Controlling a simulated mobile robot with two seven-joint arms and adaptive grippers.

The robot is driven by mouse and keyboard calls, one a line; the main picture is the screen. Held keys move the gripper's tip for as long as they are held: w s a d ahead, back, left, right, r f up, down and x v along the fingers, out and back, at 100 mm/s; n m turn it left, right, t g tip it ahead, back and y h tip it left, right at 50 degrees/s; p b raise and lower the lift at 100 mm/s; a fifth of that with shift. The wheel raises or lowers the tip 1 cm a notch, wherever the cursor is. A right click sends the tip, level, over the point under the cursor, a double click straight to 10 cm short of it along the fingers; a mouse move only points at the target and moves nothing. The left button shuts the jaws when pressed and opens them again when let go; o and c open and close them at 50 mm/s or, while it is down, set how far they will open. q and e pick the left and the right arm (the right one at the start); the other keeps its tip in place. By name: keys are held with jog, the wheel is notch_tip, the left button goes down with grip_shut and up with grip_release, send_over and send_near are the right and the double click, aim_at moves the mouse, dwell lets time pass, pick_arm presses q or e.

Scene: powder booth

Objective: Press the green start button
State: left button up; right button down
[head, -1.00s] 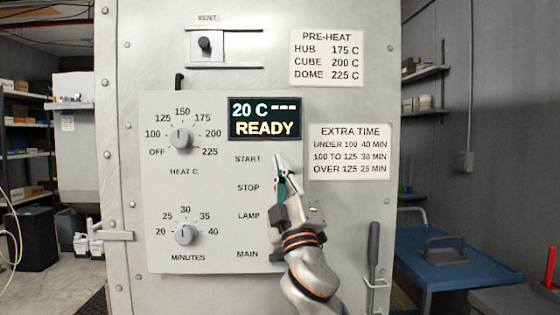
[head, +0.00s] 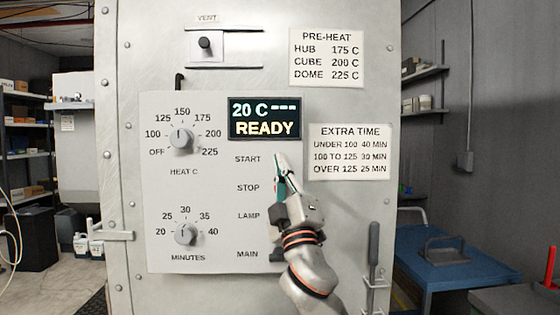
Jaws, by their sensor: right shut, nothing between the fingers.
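The oven's control panel (head: 215,215) carries the printed labels START (head: 247,159), STOP, LAMP and MAIN in a column. The green start button itself does not show; my right gripper covers the place to the right of its label. My right gripper (head: 281,160) is shut and empty, its fingertips pointing up at the panel beside the START label. I cannot tell whether the tips touch the panel. My left gripper is not in view.
The display (head: 264,118) reads 20 C and READY. The heat dial (head: 181,138) points near 150 and the minutes dial (head: 186,233) near 30. A door handle (head: 373,255) stands right of my arm. A blue table (head: 435,272) is at the right.

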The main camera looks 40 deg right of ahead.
jog(key=shift+w+d, duration=0.25)
jog(key=shift+w, duration=0.15)
dwell(0.7)
dwell(0.3)
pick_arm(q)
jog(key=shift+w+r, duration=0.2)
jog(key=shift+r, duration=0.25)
pick_arm(e)
jog(key=shift+s+a, duration=0.45)
jog(key=shift+s, duration=0.3)
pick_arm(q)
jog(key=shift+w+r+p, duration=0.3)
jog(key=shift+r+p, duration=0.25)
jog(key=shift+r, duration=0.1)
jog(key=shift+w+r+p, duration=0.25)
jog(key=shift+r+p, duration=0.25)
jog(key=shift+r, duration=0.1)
pick_arm(e)
jog(key=s+a, duration=0.1)
jog(key=s, duration=0.1)
jog(key=s+a, duration=0.1)
jog(key=s, duration=0.1)
jog(key=shift+s+a, duration=0.1)
jog(key=shift+a, duration=0.2)
